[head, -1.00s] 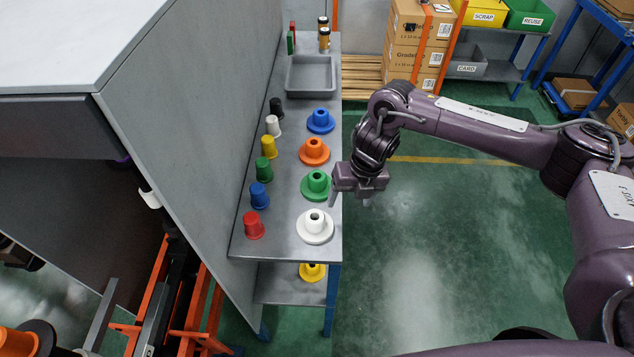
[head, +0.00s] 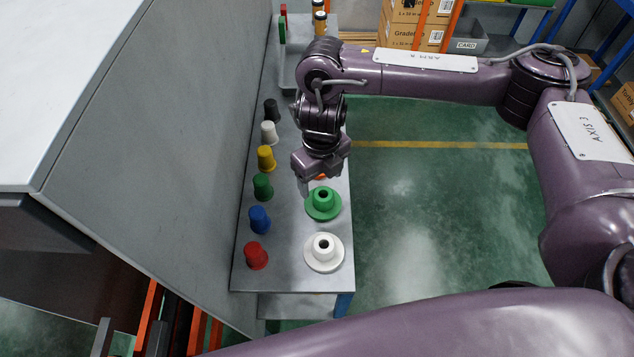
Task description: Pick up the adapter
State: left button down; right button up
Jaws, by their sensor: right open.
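Flanged, hollow pieces that look like adapters stand in a row on the grey shelf (head: 285,275). The green one (head: 323,205) and the white one (head: 324,254) are in plain view. Only a sliver of the orange one (head: 320,178) shows behind my right gripper (head: 313,185). The blue one is hidden by my right arm. My right gripper is open and empty, pointing down above the shelf by the orange and green pieces. I cannot tell its exact height. My left gripper is not in view.
Several tapered cups line the panel side, from the black one (head: 271,110) to the red one (head: 256,256). A grey tray (head: 287,75) and small bottles (head: 320,25) stand at the far end. A grey panel (head: 160,150) rises at left. Green floor is clear at right.

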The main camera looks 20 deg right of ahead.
aim_at(323, 195)
jog(key=f, duration=0.2)
jog(key=f+p, duration=0.1)
jog(key=shift+s+d+f, duration=0.2)
jog(key=shift+s+f, duration=0.1)
jog(key=f, duration=0.1)
jog(key=f+p, duration=0.1)
jog(key=shift+w+d+f, duration=0.1)
jog(key=shift+w+f, duration=0.2)
jog(key=shift+f, duration=0.05)
jog(key=shift+w+f, duration=0.1)
jog(key=shift+f, duration=0.55)
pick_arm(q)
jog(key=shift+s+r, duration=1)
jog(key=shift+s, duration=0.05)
pick_arm(e)
jog(key=c, duration=1.1)
